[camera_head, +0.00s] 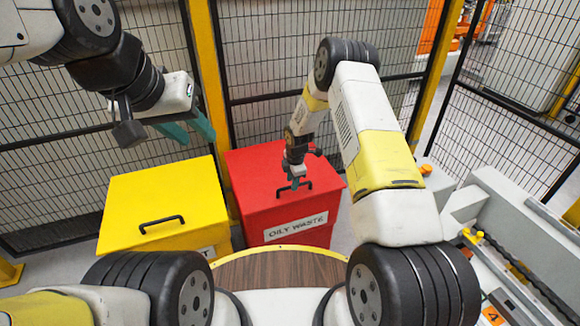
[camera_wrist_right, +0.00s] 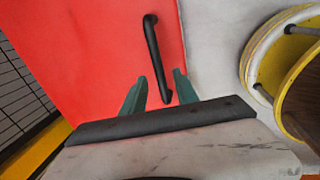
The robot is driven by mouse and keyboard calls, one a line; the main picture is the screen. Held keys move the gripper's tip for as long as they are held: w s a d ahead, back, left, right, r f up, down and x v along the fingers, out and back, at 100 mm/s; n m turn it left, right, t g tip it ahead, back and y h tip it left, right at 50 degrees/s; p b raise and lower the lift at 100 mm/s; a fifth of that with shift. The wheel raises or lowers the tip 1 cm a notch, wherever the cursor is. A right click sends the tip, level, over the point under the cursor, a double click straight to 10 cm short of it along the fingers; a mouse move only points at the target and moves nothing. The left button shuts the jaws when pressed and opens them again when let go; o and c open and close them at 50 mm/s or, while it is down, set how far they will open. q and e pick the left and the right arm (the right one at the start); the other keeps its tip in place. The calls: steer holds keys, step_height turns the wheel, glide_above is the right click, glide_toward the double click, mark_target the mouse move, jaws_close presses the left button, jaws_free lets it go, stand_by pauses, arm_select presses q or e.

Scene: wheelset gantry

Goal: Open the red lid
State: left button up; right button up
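The red lid (camera_head: 262,165) lies closed on the red bin labelled OILY WASTE (camera_head: 290,229). The lid also fills the left and middle of the right wrist view (camera_wrist_right: 80,50). Its black bar handle (camera_wrist_right: 153,50) has its near end between the fingers of my right gripper (camera_wrist_right: 160,74). These teal fingers stand apart, and I cannot tell whether they touch the handle. In the head view my right gripper (camera_head: 296,184) is over the lid and hides part of the handle. My left gripper (camera_head: 190,132) is open and empty, high above the yellow bin.
A yellow bin (camera_head: 160,200) with a black handle stands left of the red one. A yellow post (camera_head: 210,80) and black mesh fencing (camera_head: 270,50) stand behind the bins. Grey machinery (camera_head: 510,210) stands at the right.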

steer(key=shift+w+f, duration=0.15)
steer(key=shift+f, duration=0.65)
jaws_close()
stand_by(0.9)
